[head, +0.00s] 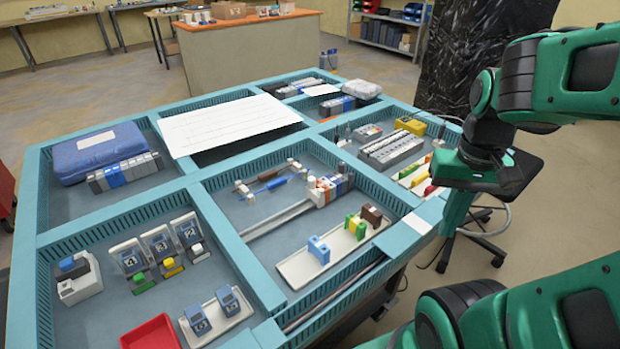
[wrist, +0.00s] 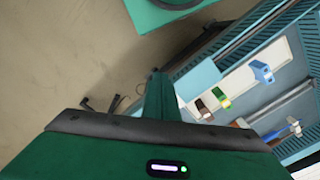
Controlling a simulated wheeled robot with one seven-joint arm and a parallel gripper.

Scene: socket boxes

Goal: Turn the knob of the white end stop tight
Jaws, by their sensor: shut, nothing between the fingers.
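A grey rail (head: 280,218) lies in the middle compartment of the teal-edged table. At its right end stands a row of terminal blocks with a white end piece (head: 316,192), orange and blue parts; this looks like the white end stop, but its knob is too small to make out. In the wrist view the rail end (wrist: 283,108) and a blue-and-white part (wrist: 295,127) show at the right edge. My gripper (head: 468,180) is shut and empty, above the table's right edge, well apart from the rail.
A white tray (head: 300,272) beside the rail holds blue, green-yellow and brown blocks. A red tray (head: 150,335) is at the front left. Raised slotted dividers separate the compartments. A black stool (head: 525,172) stands right of the table.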

